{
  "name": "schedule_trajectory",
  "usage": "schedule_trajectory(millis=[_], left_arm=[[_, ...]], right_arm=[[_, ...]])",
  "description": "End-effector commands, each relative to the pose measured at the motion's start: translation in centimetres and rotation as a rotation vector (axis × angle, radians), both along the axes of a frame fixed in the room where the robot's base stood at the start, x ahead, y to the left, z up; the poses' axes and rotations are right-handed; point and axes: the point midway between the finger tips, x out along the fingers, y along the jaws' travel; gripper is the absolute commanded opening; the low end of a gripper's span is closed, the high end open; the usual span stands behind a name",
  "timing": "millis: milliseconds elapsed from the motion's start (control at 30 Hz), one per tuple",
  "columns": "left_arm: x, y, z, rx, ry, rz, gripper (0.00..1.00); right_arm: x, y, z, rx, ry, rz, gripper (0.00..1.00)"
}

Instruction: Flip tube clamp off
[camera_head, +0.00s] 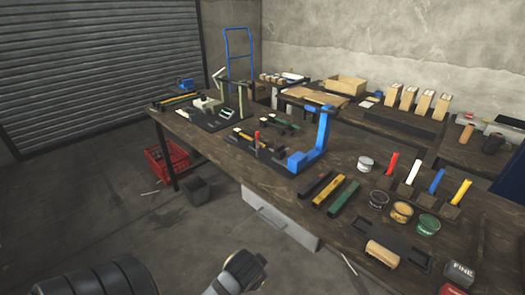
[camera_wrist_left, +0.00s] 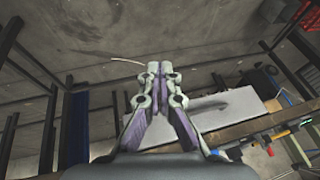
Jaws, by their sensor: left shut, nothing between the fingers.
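A small upright lever with a red tip (camera_head: 257,136) stands on a dark fixture in the middle of the workbench (camera_head: 195,143), left of a blue press (camera_head: 318,145). It may be the tube clamp, but it is too small to tell, and so is any tube in it. My left gripper (camera_wrist_left: 160,72) shows in the left wrist view, with its fingertips together and nothing between them. It is over the floor, in front of the bench and apart from the fixture. One of my arm parts shows at the bottom of the head view. My right gripper is in neither view.
A green press (camera_head: 240,105) stands farther back on the bench. A light drawer box (camera_head: 275,222) hangs under the front edge. A red crate (camera_head: 166,162) is on the floor.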

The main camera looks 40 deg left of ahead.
Motion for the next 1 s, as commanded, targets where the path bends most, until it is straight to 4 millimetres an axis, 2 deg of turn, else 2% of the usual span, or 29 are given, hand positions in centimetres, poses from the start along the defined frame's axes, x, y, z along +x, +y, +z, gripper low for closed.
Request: schedule_trajectory(millis=[33,100,367,567,667,767,800,900,1000], left_arm=[[-1.6,-1.3,-0.6,-0.062,0.044,0.005,0.0],[-3.0,-2.6,-2.7,-0.134,0.103,0.013,0.0],[-2.7,-1.8,-10.5,-0.142,0.139,0.028,0.0],[-4.4,-0.9,-17.7,-0.143,0.173,0.041,0.0],[-6.8,-0.3,-22.2,-0.143,0.198,0.05,0.0],[-11.2,0.2,-27.1,-0.145,0.231,0.06,0.0],[-13.2,0.4,-28.8,-0.146,0.242,0.065,0.0],[-17.9,0.6,-31.6,-0.15,0.265,0.072,0.0],[-21.6,0.7,-33.0,-0.152,0.281,0.077,0.0]], right_arm=[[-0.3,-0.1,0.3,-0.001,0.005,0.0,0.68],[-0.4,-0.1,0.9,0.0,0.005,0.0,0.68],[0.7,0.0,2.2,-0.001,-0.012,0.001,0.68],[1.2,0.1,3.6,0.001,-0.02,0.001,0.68],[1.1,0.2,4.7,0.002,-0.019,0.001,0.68],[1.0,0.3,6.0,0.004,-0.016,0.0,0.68],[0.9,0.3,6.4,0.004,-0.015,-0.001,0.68],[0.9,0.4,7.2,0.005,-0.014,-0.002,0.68],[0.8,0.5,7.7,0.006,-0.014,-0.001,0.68]])
